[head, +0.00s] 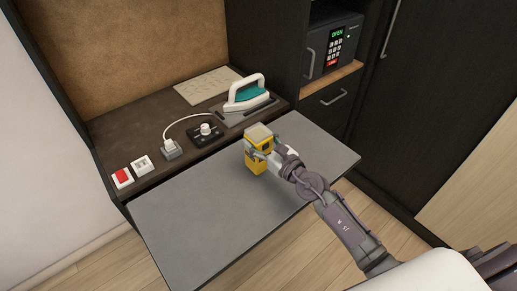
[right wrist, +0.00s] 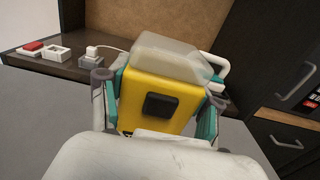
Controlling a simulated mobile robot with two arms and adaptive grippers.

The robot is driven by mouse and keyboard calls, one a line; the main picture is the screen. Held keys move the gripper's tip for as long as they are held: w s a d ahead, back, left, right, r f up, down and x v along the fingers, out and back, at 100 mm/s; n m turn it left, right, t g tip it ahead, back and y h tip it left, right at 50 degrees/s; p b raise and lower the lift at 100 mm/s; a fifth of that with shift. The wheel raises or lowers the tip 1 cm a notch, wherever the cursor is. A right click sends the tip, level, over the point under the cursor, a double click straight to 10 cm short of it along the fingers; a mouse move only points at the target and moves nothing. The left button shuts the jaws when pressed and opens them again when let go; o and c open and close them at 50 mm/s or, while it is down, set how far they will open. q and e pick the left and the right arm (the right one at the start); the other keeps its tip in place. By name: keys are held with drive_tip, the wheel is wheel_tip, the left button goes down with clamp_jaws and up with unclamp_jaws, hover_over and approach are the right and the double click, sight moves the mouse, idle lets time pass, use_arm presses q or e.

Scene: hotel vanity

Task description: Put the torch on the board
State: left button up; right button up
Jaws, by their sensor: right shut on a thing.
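The torch (head: 257,162) is a yellow block-shaped body with a pale translucent cap and a black button. In the head view it is upright over the grey pull-out board (head: 190,225). My right gripper (head: 262,157) is shut around the torch's sides. In the right wrist view the torch (right wrist: 155,100) sits between the two fingers, its cap upward. I cannot tell whether its base touches the board. My left gripper is not in view.
A safe (head: 334,45) stands at the back right. The board's left part is clear.

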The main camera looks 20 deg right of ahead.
drive_tip(key=shift+f+b, duration=1.45)
drive_tip(key=shift+f, duration=0.5)
drive_tip(key=shift+f, duration=0.15)
drive_tip(key=o, duration=1.3)
drive_tip(key=shift+o, duration=0.2)
drive_tip(key=shift+s, duration=0.2)
drive_tip(key=b+v, duration=0.2)
drive_tip(key=v, duration=0.9)
drive_tip(key=shift+s+d, duration=0.15)
drive_tip(key=shift+s, duration=0.2)
